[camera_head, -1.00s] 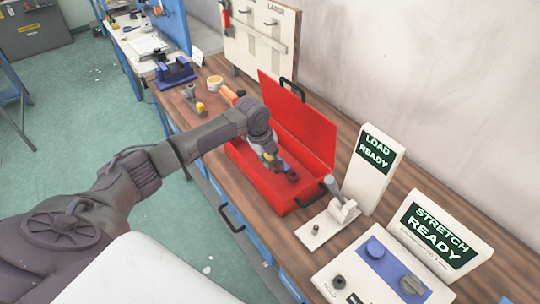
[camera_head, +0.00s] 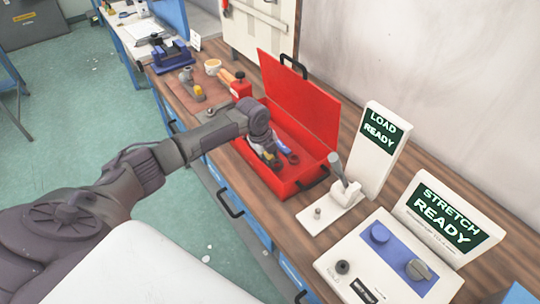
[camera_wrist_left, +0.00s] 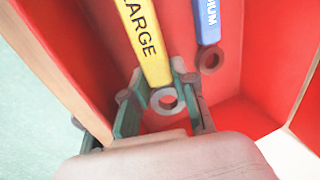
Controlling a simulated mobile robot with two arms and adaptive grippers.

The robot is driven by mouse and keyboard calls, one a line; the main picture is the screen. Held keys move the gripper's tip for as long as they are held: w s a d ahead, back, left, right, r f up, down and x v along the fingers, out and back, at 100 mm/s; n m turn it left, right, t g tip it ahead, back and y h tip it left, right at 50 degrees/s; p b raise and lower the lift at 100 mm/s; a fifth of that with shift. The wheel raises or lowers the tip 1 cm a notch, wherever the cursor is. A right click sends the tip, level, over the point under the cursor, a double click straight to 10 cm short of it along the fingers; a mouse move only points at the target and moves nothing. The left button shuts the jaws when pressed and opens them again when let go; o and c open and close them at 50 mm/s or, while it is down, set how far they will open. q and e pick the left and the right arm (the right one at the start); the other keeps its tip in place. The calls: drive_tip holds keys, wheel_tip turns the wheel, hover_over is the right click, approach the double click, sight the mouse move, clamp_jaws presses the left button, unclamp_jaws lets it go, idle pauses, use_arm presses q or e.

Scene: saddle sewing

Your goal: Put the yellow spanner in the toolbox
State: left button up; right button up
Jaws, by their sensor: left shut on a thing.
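The yellow spanner (camera_wrist_left: 146,40), marked LARGE, is in my left gripper (camera_wrist_left: 162,97), with the fingers on either side of its ring end. In the head view the gripper (camera_head: 272,160) is inside the open red toolbox (camera_head: 287,187), and the spanner is mostly hidden there. In the wrist view the toolbox's red walls surround the spanner. I cannot tell whether it touches the floor of the box. A blue spanner (camera_wrist_left: 208,22) lies in the toolbox beside the yellow one. My right gripper is out of view.
The toolbox lid (camera_head: 298,100) stands open at the back. A white lever fixture (camera_head: 335,205), a LOAD READY sign (camera_head: 372,150) and a STRETCH READY control panel (camera_head: 390,265) stand to the right. Other tools lie left of the box.

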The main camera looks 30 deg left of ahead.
use_arm(q)
drive_tip(key=shift+f+b, duration=0.55)
drive_tip(key=shift+f, duration=0.35)
drive_tip(key=o, duration=1)
drive_tip(key=shift+o, duration=0.2)
drive_tip(key=v, duration=1.2)
drive_tip(key=shift+r, duration=0.1)
